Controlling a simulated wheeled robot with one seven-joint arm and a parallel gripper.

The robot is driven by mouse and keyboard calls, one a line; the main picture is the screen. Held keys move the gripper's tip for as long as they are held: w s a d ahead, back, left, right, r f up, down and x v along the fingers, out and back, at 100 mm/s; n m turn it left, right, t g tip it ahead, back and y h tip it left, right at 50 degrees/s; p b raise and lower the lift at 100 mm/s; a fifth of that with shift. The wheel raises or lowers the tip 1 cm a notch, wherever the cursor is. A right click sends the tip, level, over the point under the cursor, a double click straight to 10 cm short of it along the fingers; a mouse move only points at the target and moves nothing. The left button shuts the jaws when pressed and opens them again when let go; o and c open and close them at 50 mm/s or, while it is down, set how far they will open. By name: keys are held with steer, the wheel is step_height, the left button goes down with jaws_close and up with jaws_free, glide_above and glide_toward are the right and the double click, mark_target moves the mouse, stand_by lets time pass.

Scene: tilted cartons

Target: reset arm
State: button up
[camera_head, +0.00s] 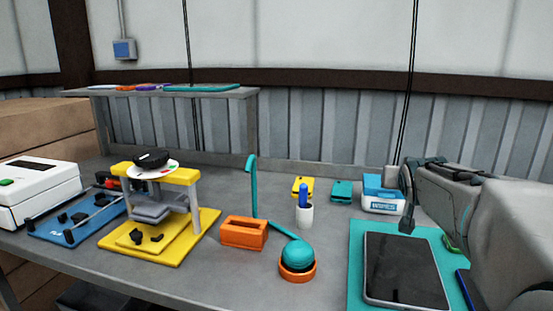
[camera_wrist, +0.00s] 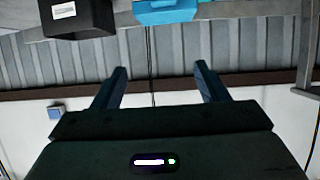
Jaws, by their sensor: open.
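My gripper (camera_wrist: 161,68) shows in the wrist view with its two dark fingers spread apart. Nothing is between the fingers. Behind them are a ribbed wall, a brown beam and a pale wall, and the picture looks upside down. No object touches the fingers. In the head view, a large grey and dark form fills the right edge beside the bench; my fingertips cannot be clearly made out there.
The grey bench (camera_head: 205,272) holds a yellow stand (camera_head: 182,240), an orange block (camera_head: 243,233), a teal ball (camera_head: 298,255) in an orange ring, a white cup (camera_head: 304,216), a blue-and-white box (camera_head: 383,203) and a dark tablet (camera_head: 402,268) on a teal mat. A shelf (camera_head: 245,93) stands behind.

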steer(key=s+a+f+n+g+y+p, duration=0.1)
steer(key=s+a+g+p, duration=0.4)
steer(key=s, duration=0.8)
steer(key=s+a+f+n+g+y+p, duration=0.2)
steer(key=s+a+f+g+p, duration=0.3)
steer(key=s, duration=0.9)
steer(key=a+y+p, duration=0.1)
steer(key=a+p, duration=0.1)
steer(key=a, duration=0.2)
steer(key=shift+a, duration=0.25)
